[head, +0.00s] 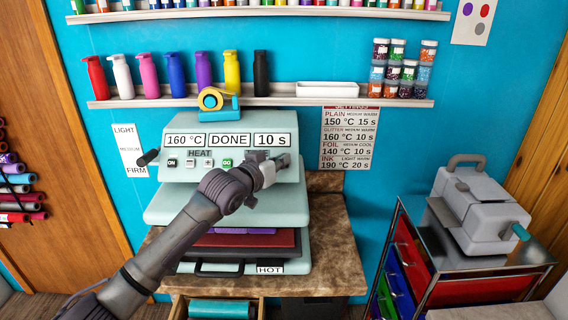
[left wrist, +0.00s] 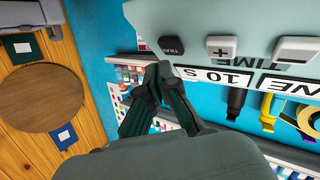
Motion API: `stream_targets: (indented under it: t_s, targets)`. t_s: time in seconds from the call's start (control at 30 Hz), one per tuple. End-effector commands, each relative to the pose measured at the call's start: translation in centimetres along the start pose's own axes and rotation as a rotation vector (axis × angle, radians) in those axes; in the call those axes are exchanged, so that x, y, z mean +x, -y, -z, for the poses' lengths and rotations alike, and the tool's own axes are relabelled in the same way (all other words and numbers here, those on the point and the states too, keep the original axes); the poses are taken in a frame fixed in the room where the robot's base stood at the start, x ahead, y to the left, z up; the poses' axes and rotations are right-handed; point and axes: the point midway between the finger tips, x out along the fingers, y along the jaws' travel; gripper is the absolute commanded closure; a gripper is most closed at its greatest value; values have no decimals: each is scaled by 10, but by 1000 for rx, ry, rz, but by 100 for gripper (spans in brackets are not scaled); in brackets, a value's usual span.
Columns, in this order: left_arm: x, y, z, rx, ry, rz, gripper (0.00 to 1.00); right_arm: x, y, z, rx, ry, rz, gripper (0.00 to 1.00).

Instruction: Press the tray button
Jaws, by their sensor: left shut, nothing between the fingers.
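The heat press (head: 180,215) stands on the stone-topped bench, with its panel reading 160 °C, DONE and 10 s. In the left wrist view the dark TRAY button (left wrist: 171,45) is on the panel near its edge, beside the plus and minus buttons. My left gripper (left wrist: 160,72) is shut and empty, its tips close to the TRAY button; I cannot tell whether they touch. In the head view my left gripper (head: 266,172) is at the right part of the panel and hides some of its buttons. My right gripper is not in view.
A red pad with a purple piece (head: 240,240) shows under the press's upper plate. A tape dispenser (head: 212,100) is on top. A shelf (head: 270,101) with bottles and jars is above. A drawer cart (head: 470,265) with a grey machine stands right.

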Motion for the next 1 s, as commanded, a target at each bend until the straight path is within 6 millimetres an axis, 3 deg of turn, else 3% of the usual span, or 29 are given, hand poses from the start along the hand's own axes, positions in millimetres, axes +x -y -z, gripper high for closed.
stream_targets:
  t_s: [1.0]
  targets:
    - [8,6,-6,0,0,0,100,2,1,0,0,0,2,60]
